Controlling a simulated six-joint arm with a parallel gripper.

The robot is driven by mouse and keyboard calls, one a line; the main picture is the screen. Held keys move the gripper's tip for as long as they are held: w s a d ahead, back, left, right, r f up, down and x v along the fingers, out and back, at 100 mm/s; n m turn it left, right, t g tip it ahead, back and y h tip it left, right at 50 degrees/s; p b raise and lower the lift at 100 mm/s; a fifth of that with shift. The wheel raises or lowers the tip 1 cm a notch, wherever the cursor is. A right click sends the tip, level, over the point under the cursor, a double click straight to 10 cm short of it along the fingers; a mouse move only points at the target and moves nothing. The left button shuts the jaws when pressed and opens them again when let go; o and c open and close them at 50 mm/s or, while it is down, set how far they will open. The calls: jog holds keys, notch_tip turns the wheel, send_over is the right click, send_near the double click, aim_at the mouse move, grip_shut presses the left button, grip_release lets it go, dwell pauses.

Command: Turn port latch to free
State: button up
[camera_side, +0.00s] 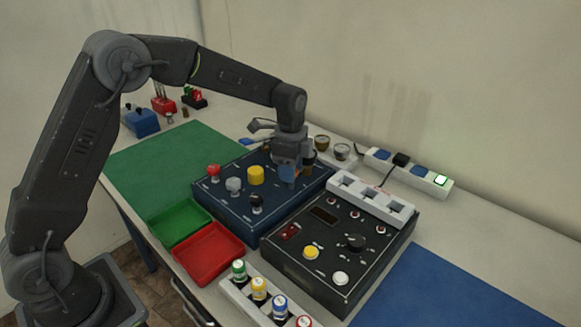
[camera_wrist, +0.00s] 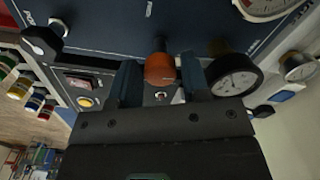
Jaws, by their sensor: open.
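The blue panel box (camera_side: 232,207) stands on the table below my gripper (camera_side: 290,180). In the wrist view, an orange knob (camera_wrist: 160,69) on this panel (camera_wrist: 105,25) sits between the two fingers of my gripper (camera_wrist: 160,84). The fingers are open, one on each side of the knob; I cannot tell if either touches it. In the side view my gripper largely hides this knob. No label reads clearly enough to tell which control is the port latch.
Red (camera_side: 213,170), grey (camera_side: 233,185), yellow (camera_side: 256,175) and black (camera_side: 257,203) knobs stand on the panel. Round gauges (camera_wrist: 236,75) are close right of the fingers. A black control box (camera_side: 330,265) adjoins the panel. Green (camera_side: 180,222) and red (camera_side: 208,252) trays lie in front.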

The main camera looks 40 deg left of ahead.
jog(key=c, duration=0.6)
jog(key=shift+c, duration=0.2)
